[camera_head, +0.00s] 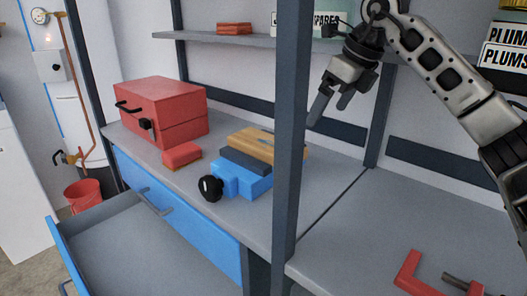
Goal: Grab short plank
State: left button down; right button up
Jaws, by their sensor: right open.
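A short tan wooden plank (262,143) lies at the back of a blue vise (250,182) on the grey workbench. I cannot tell whether the vise's dark jaw (242,160) touches it. The plank's right end is partly hidden by a dark upright post. My right gripper (330,110) hangs above and to the right of the plank, fingers pointing down, open and empty, clear of the plank. My left gripper is not in view.
The dark post (291,120) stands in front of the bench, close to the plank. A red toolbox (165,110) and a small red block (182,156) are left of the vise. A blue-fronted drawer (150,235) is open. A red clamp (415,275) lies at right.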

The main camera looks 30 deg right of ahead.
jog(key=shift+w+a+x, duration=0.1)
jog(key=shift+x, duration=3.55)
jog(key=shift+w+a+x, duration=0.15)
jog(key=shift+x, duration=3.5)
jog(key=shift+r, duration=0.15)
jog(key=shift+r, duration=0.1)
jog(key=c, duration=1.1)
